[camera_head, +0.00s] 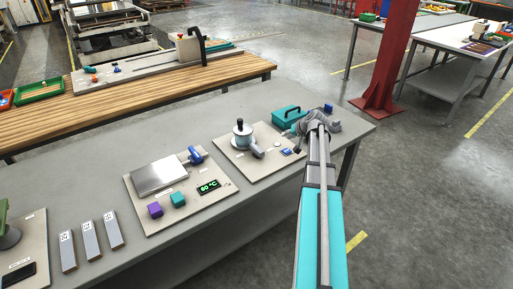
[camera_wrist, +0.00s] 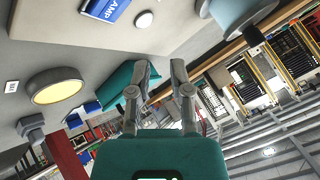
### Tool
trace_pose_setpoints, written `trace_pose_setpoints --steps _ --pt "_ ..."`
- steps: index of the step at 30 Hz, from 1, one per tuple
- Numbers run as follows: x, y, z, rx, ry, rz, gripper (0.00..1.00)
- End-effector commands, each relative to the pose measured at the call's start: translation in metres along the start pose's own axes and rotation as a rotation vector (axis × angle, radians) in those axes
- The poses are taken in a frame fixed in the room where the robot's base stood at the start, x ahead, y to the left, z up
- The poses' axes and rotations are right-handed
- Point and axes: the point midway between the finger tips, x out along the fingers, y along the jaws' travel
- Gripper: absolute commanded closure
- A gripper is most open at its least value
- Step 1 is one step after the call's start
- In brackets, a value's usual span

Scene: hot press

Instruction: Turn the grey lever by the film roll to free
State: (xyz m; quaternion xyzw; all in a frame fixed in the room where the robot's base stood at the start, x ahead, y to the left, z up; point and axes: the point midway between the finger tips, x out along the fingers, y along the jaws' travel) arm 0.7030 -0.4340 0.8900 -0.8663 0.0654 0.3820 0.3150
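The film roll (camera_head: 243,136), a pale blue cylinder with a dark knob on top, stands on a light board on the grey table. A grey lever-like piece (camera_head: 257,151) sits at its lower right; its exact setting is too small to tell. In the wrist view a pale blue cylinder (camera_wrist: 242,12) shows at the top right edge, partly cut off; I cannot make out the lever there. My gripper (camera_head: 293,130) is over the right side of the board, right of the roll and apart from it. In the wrist view my gripper (camera_wrist: 160,70) is open, with nothing between its fingers.
A teal box (camera_head: 287,116) with a handle stands behind my gripper; a blue label (camera_wrist: 106,8) and white button (camera_wrist: 144,19) are nearby. Left is a board with a metal plate (camera_head: 158,177), temperature display (camera_head: 209,187) and two cubes. A red column (camera_head: 392,60) stands behind right.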

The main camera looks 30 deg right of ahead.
Motion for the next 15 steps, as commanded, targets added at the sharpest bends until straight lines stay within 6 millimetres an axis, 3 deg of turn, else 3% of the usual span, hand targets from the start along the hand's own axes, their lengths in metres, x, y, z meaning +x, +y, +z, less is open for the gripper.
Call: trace_pose_setpoints --steps 1,5,15 --pt "-0.002 -0.005 0.0 -0.015 -0.008 0.004 0.55" --pt "-0.006 -0.021 0.002 -0.078 -0.04 0.026 0.31" --pt "-0.024 -0.086 0.016 -0.395 -0.204 0.124 0.3"
